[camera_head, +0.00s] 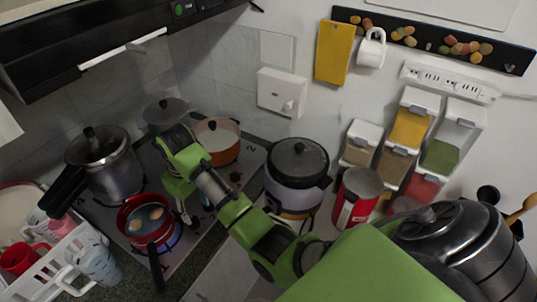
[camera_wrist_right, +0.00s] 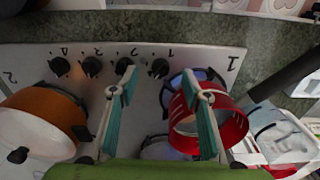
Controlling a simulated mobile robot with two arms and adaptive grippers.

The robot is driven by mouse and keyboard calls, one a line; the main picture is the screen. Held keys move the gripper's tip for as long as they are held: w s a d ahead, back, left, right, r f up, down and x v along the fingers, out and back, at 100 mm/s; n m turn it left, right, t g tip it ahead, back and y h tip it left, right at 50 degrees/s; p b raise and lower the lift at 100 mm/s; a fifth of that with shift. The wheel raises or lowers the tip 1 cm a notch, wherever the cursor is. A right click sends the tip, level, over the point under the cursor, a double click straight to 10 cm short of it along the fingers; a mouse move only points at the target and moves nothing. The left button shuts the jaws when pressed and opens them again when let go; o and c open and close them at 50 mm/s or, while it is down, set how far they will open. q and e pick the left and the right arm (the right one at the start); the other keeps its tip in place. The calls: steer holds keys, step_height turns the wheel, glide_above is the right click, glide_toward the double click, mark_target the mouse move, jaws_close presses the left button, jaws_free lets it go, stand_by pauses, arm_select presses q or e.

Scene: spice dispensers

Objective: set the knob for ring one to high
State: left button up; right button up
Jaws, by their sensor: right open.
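The stove (camera_wrist_right: 145,105) has a row of dark knobs along one edge. In the right wrist view the knob marked 1 (camera_wrist_right: 160,68) is the rightmost, with the other knobs (camera_wrist_right: 92,67) to its left. Its setting is too small to read. My right gripper (camera_wrist_right: 152,85) is open and empty; its fingertips lie left and right of knob 1 in the picture, and I see no contact. A red pot (camera_wrist_right: 222,122) stands by the ring marked 1, with a bluish glow at its edge. In the head view my right arm reaches over the stove, and the red pot (camera_head: 133,235) holds two egg-like things. My left gripper is not seen.
An orange pot (camera_head: 218,142), a pressure cooker (camera_head: 112,170) and a grey pot stand on the stove. A white rack (camera_head: 55,262) with cups is at the left. A cooker (camera_head: 298,165) and spice dispensers (camera_head: 410,128) are at the right.

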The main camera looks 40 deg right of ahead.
steer(key=s+d+f+m+t, duration=0.1)
steer(key=s+f, duration=0.3)
steer(key=s, duration=0.2)
steer(key=s+d+f, duration=0.2)
steer(key=s+f, duration=0.1)
steer(key=s, duration=0.4)
steer(key=s+d+r+t, duration=0.1)
steer(key=s+t, duration=0.1)
steer(key=s, duration=1.2)
steer(key=shift+d, duration=0.15)
